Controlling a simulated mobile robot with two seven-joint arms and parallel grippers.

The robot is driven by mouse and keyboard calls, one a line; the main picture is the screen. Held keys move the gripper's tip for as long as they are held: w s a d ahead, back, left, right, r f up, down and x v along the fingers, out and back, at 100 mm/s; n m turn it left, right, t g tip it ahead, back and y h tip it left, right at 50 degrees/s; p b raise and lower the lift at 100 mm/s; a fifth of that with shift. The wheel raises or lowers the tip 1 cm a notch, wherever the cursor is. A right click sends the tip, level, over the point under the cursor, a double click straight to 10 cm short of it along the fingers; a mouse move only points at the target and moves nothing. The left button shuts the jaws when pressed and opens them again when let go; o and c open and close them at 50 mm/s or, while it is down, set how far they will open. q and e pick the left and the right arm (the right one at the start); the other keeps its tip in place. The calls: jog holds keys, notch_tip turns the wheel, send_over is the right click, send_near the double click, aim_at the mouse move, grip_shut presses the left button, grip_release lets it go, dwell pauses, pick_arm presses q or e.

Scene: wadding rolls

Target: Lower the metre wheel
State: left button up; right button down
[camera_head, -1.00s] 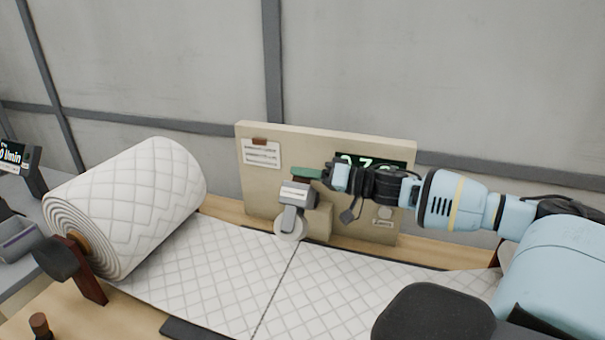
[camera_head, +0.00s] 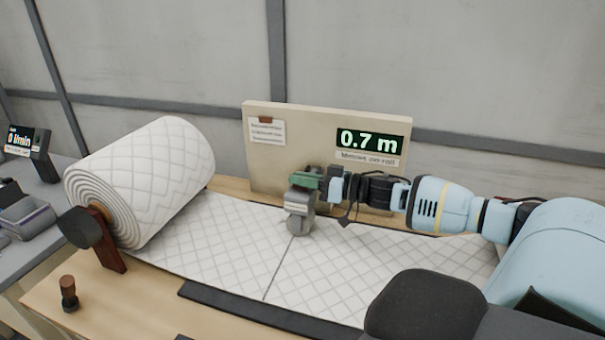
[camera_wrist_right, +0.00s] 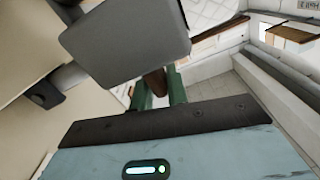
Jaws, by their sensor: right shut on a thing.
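The metre wheel (camera_head: 299,224) is a small grey wheel under a grey bracket, in front of the beige panel. It is low over the quilted wadding (camera_head: 235,240), at the dark cross line; I cannot tell whether it touches. My right gripper (camera_head: 308,180) has green fingers and is shut on the wheel's arm at the top of the bracket. In the right wrist view a grey block (camera_wrist_right: 125,42) hides much of the green fingers (camera_wrist_right: 158,92). The display (camera_head: 370,142) on the panel reads 0.7 m. My left gripper is not in view.
A large wadding roll (camera_head: 145,180) lies on its stand at the left. The beige panel (camera_head: 300,150) stands behind the wheel. A small brown peg (camera_head: 69,293) stands at the table's front left. A meter (camera_head: 25,142) reading 0 l/min is at far left.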

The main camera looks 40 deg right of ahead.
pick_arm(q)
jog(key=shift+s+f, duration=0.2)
pick_arm(e)
jog(key=shift+s+a+f, duration=0.15)
jog(key=shift+a+f, duration=0.1)
jog(key=shift+f, duration=0.3)
jog(key=c, duration=1.4)
grip_release()
jog(key=shift+c, duration=0.2)
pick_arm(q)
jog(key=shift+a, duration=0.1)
pick_arm(e)
jog(key=shift+r, duration=0.2)
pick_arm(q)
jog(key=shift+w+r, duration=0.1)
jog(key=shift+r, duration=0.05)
pick_arm(e)
jog(key=shift+d, duration=0.1)
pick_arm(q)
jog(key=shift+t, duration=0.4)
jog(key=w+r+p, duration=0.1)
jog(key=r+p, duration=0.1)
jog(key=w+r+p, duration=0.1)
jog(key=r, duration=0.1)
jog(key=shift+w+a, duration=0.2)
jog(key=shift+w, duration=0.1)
pick_arm(e)
jog(key=v, duration=0.7)
jog(key=shift+s+d, duration=0.15)
jog(key=shift+s, duration=0.2)
